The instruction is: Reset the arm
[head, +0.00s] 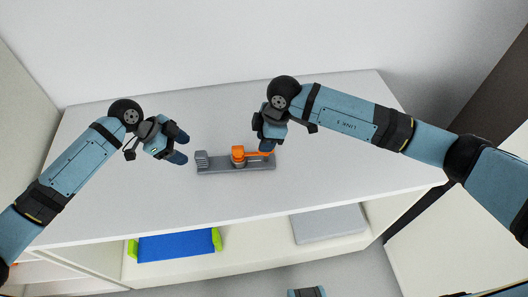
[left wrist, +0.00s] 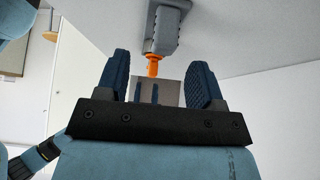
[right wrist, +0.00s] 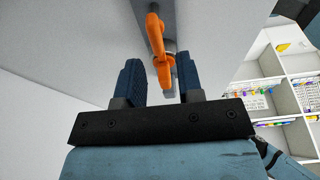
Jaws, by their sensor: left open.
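A grey fixture (head: 222,165) lies on the white bench top, with a ribbed grey block at its left end. An orange swing arm (head: 252,154) is mounted on it and points right, along the base. My left gripper (head: 182,147) is open and empty, to the left of the fixture and apart from it; the fixture's end shows beyond its fingers (left wrist: 160,85). My right gripper (head: 266,146) is at the free right end of the orange arm. In the right wrist view the orange arm (right wrist: 160,50) reaches between its fingers (right wrist: 160,80); whether they grip it is unclear.
Under the white bench top (head: 340,160) is an open shelf. It holds a blue tray with green ends (head: 175,246) and a flat grey item (head: 328,224). A wall rises behind the bench. The top around the fixture is clear.

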